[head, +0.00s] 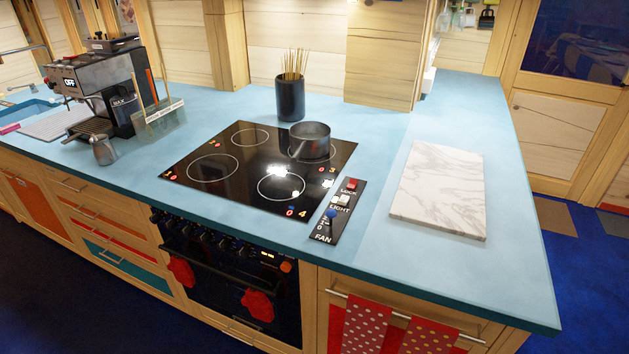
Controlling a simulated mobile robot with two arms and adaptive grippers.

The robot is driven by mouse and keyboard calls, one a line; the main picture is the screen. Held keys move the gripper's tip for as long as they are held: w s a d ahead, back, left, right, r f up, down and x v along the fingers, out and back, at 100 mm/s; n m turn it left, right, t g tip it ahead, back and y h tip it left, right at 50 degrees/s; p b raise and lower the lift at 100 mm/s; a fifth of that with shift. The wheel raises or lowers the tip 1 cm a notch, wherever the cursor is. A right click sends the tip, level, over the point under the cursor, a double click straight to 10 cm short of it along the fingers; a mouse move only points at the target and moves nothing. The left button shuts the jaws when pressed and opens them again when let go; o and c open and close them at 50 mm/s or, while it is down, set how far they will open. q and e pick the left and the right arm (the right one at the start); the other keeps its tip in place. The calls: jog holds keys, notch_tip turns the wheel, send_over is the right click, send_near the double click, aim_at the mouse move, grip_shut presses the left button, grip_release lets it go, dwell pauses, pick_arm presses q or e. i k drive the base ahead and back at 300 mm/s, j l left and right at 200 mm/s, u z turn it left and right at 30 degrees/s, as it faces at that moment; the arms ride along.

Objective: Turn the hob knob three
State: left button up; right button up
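The black glass hob (258,172) is set into the blue worktop, with several ringed cooking zones. Small red and white markings by the zones include a 3 (331,170) at the right, beside the pot, and a 4 (303,212) near the front right zone. A row of dark knobs (205,237) runs along the oven front below the worktop edge. Their labels are too small to read, so I cannot tell which is three. A grey pot (310,141) stands on the back right zone. Neither of my grippers is in view.
A fan and light switch panel (337,213) lies right of the hob, then a marble board (438,188). A utensil pot (290,100) stands behind; a coffee machine (100,90) is at the left. Blue floor is clear in front.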

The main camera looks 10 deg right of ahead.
aim_at(187, 230)
jog(key=k+j+z, duration=0.15)
jog(key=j, duration=0.25)
jog(key=j+z, duration=0.1)
jog(key=j, duration=0.3)
jog(key=k+j+z, duration=0.15)
jog(key=j, duration=0.2)
jog(key=k+j+z, duration=0.1)
jog(key=j, duration=0.25)
jog(key=k+j+z, duration=0.15)
jog(key=j, duration=0.2)
